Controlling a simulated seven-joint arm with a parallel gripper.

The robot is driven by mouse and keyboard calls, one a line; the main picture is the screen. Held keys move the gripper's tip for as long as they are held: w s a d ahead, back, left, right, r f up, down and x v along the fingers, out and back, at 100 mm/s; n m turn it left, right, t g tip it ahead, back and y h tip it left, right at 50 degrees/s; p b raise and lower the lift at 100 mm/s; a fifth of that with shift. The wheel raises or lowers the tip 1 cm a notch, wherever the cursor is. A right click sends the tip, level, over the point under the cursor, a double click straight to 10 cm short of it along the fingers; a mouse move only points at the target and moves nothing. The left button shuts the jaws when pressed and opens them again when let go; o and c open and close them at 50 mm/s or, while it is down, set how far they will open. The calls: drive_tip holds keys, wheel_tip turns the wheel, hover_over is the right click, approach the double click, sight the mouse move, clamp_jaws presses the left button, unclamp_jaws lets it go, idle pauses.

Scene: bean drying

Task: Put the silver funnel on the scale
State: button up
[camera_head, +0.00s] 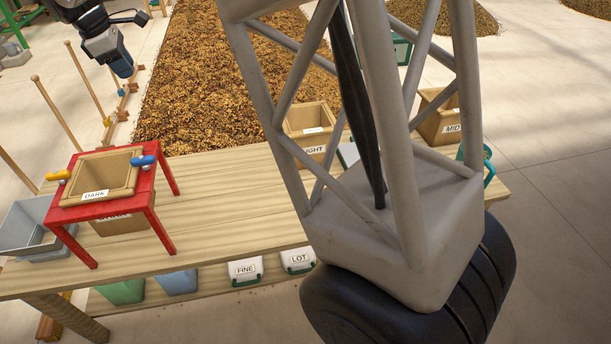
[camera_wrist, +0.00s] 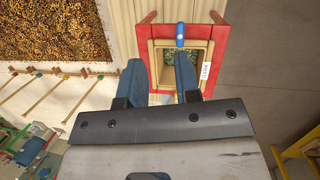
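I cannot make out a silver funnel in either view. No scale can be identified either; a pale flat item (camera_head: 347,154) on the table is mostly hidden behind my arm. My gripper (camera_wrist: 159,75) shows two blue fingers held apart in the wrist view, with nothing visible between them. In the head view my gripper (camera_head: 121,66) is at the upper left, above and beyond the table. In the wrist view its fingers appear over the near edge of the red stand (camera_wrist: 223,45).
The red stand (camera_head: 154,219) holds a wooden box labelled DARK (camera_head: 124,173) with blue and yellow handles. A grey bin (camera_head: 25,238) is left of it. Boxes labelled FINE (camera_head: 244,270) and LOT (camera_head: 298,260) sit below. A MID box (camera_head: 436,127) stands right. The table's middle is clear.

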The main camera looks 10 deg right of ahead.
drive_tip(key=s+d+r+m+y, duration=0.15)
drive_tip(key=s+d+m, duration=0.35)
drive_tip(key=s+d, duration=0.65)
drive_tip(key=s+d+r+m, duration=0.2)
drive_tip(key=s+d+m, duration=0.3)
drive_tip(key=d, duration=1.1)
drive_tip(key=s+d+f+m, duration=0.3)
drive_tip(key=s+d, duration=0.2)
drive_tip(key=s, duration=0.3)
drive_tip(key=s+d+f+m, duration=0.3)
drive_tip(key=s+d, duration=0.2)
drive_tip(key=s, duration=0.4)
drive_tip(key=s+d+f+m+t, duration=0.1)
drive_tip(key=s+d+f+m, duration=0.2)
drive_tip(key=s, duration=0.6)
drive_tip(key=shift+s+d+f+m+y, duration=0.15)
drive_tip(key=shift+d+f+m+y, duration=0.25)
drive_tip(key=shift+d, duration=0.6)
